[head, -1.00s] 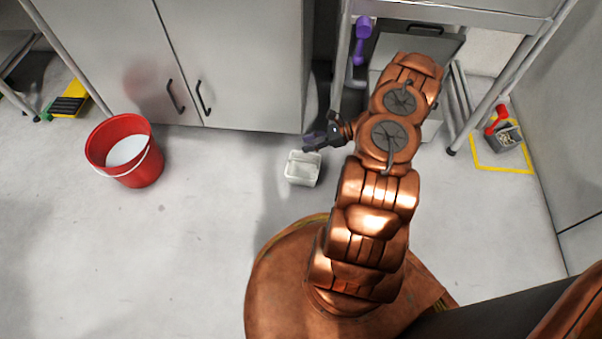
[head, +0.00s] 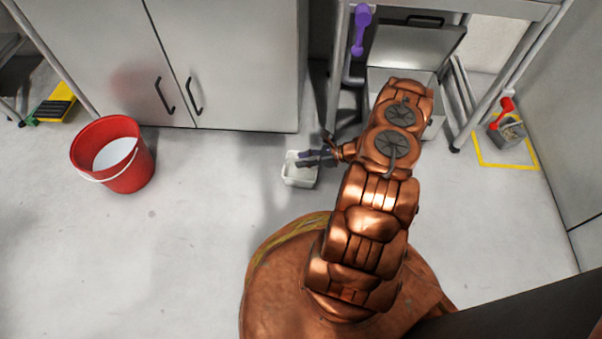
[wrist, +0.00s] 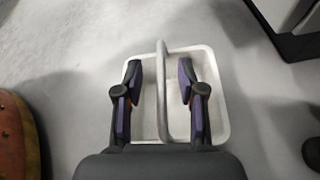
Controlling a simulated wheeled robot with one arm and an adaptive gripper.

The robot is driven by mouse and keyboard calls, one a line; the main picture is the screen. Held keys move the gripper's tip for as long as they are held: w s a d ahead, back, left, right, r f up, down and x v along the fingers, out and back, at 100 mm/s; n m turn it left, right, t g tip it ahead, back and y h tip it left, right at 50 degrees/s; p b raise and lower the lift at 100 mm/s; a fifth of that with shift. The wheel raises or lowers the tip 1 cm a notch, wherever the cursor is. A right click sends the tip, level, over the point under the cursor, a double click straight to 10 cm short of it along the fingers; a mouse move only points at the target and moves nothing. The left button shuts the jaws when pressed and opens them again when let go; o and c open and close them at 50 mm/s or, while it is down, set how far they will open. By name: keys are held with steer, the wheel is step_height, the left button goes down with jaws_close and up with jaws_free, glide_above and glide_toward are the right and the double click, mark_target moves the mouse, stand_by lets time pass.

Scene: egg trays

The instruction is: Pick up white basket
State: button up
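The white basket (head: 299,180) stands on the floor in the middle of the head view, left of my arm. In the wrist view the basket (wrist: 222,122) is seen from above, with its handle (wrist: 162,75) raised as a bar across the middle. My gripper (head: 303,158) is over the basket in the head view. In the wrist view my gripper (wrist: 160,75) is open, with one finger on each side of the handle. A gap shows between each finger and the handle.
A red bucket (head: 139,168) stands on the floor at the left. Grey cabinets (head: 235,60) are behind the basket. A metal table with a bin (head: 436,112) below is behind my arm. A grey caddy (head: 508,131) sits in a yellow floor outline at the right. Floor left of the basket is clear.

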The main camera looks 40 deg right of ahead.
steer(key=shift+b+x, duration=0.4)
steer(key=shift+x, duration=0.9)
steer(key=shift+d, duration=0.1)
jaws_close()
